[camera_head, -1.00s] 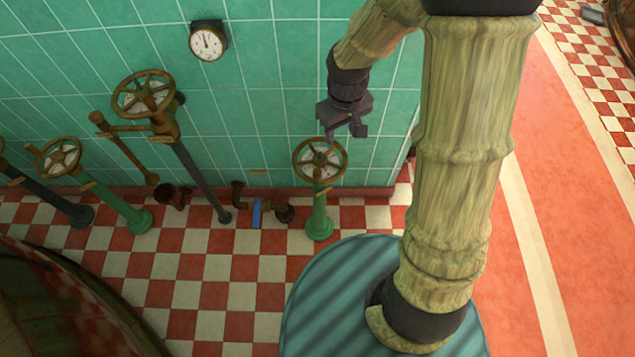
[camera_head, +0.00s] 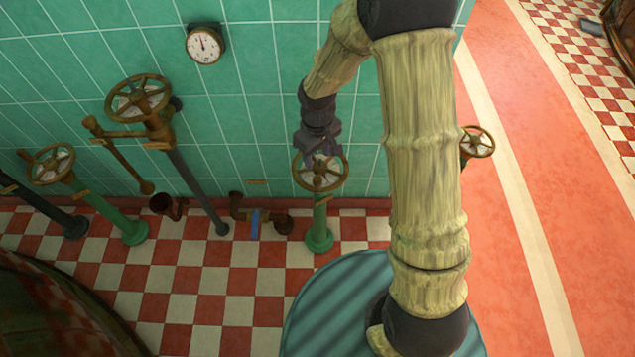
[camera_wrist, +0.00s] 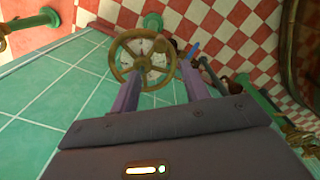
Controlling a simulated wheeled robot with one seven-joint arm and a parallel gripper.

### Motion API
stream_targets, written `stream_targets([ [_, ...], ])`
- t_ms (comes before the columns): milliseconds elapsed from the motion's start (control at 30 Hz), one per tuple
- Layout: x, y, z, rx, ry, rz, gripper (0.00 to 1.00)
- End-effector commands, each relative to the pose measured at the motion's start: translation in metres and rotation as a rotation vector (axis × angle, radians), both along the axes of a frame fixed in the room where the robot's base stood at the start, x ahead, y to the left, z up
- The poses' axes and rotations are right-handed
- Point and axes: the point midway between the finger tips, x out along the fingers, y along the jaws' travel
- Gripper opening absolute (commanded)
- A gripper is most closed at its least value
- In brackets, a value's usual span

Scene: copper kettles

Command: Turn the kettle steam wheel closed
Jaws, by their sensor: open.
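A brass handwheel (camera_head: 320,172) with a pale dial in its middle stands on a short green post (camera_head: 319,225) by the tiled wall. My gripper (camera_head: 319,154) is over the wall side of this wheel in the head view and overlaps its rim. In the wrist view, the wheel (camera_wrist: 118,48) lies just ahead of my open, empty gripper (camera_wrist: 160,78), with the left finger overlapping its near rim. I cannot tell whether the fingers touch it. Which wheel is the kettle steam wheel cannot be read from the tags.
Left stand a large brass wheel (camera_head: 138,98) on a dark pipe and a smaller one (camera_head: 50,164) on a green post. A low pipe with a blue lever (camera_head: 254,224) is close by. Another wheel (camera_head: 478,142) shows right of my arm. A gauge (camera_head: 204,44) hangs above.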

Motion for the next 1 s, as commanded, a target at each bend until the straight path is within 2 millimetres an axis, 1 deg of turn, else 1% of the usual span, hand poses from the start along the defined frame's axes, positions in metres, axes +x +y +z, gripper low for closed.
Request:
stream_targets([
  [33, -0.001, 0.0, -0.012, -0.001, 0.003, 0.001, 0.46],
  [100, -0.001, 0.0, -0.024, -0.002, 0.004, 0.0, 0.46],
  [633, -0.001, 0.0, -0.117, -0.002, 0.004, 0.001, 0.46],
  [800, 0.0, 0.0, -0.135, 0.0, 0.0, -0.001, 0.46],
  [1000, 0.0, 0.0, -0.14, 0.0, -0.001, -0.001, 0.46],
])
